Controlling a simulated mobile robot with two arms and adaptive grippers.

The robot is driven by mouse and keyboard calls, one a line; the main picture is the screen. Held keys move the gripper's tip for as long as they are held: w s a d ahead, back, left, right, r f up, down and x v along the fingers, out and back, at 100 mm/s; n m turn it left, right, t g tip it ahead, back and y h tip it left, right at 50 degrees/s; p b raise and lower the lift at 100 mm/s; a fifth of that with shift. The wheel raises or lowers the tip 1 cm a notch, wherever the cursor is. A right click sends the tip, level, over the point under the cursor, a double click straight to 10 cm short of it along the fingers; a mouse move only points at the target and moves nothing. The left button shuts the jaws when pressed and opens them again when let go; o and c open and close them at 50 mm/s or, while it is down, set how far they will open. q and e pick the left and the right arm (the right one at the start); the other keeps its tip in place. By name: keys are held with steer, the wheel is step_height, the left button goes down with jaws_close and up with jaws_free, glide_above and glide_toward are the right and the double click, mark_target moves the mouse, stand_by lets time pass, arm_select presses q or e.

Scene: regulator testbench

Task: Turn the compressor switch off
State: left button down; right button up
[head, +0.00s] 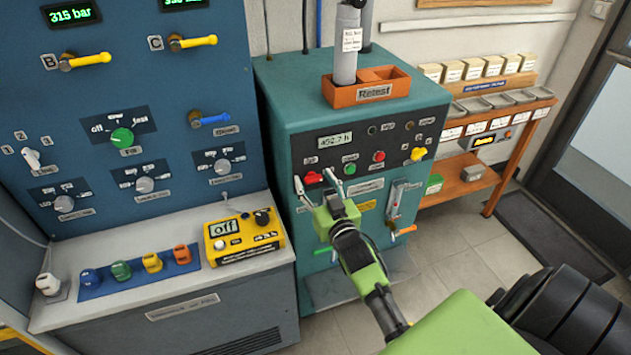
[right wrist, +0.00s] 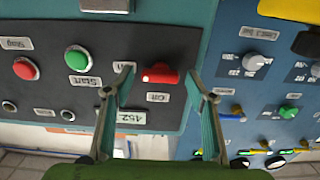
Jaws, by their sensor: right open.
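The compressor is a teal cabinet (head: 285,100) with a dark control panel. Its switch is a red knob (head: 313,178) at the panel's lower left, also clear in the right wrist view (right wrist: 160,74), with a small label beside it. My right gripper (head: 317,182) is open in front of the panel. In the right wrist view its two fingertips (right wrist: 159,76) stand on either side of the red knob, with visible gaps between them and the knob. I cannot tell how deep the tips reach around it. My left gripper is not in view.
A green button (head: 349,169), a red button (head: 379,156) and a yellow knob (head: 418,154) share the panel. An orange tray (head: 372,93) with a grey cylinder stands on top. A blue panel (head: 130,90) and a yellow box (head: 245,236) are to the left.

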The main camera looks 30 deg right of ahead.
steer(key=c, duration=1.1)
steer(key=n, duration=0.3)
steer(key=shift+a, duration=0.1)
steer(key=n, duration=0.2)
steer(key=shift+n+p, duration=0.3)
steer(key=shift+n, duration=0.1)
steer(key=n, duration=0.6)
steer(key=shift+a+f+b, duration=0.15)
steer(key=shift+f+b, duration=0.05)
steer(key=shift+b, duration=0.15)
steer(key=n+b, duration=0.1)
steer(key=n, duration=0.5)
steer(key=shift+f, duration=0.1)
